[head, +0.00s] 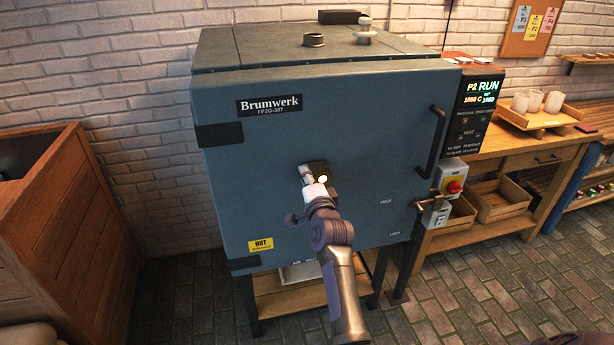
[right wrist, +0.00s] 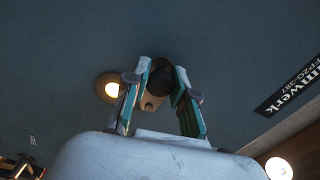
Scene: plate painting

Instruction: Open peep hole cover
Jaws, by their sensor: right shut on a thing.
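In the right wrist view the peep hole (right wrist: 112,90) is lit and uncovered, at least in large part. The peep hole cover (right wrist: 152,103), a small tan plate with a dark round knob (right wrist: 161,78), sits beside the glow. My right gripper (right wrist: 160,84) is shut on the knob, one teal-padded finger on each side. In the head view my right gripper (head: 308,174) is at the door and hides much of the cover. My left gripper is not in view.
A door handle (head: 438,142) and a control panel (head: 478,105) are at the kiln's right. A wooden workbench (head: 530,157) with cups stands further right. A wooden crate (head: 70,230) stands at the left. Brick floor is free in front at the right.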

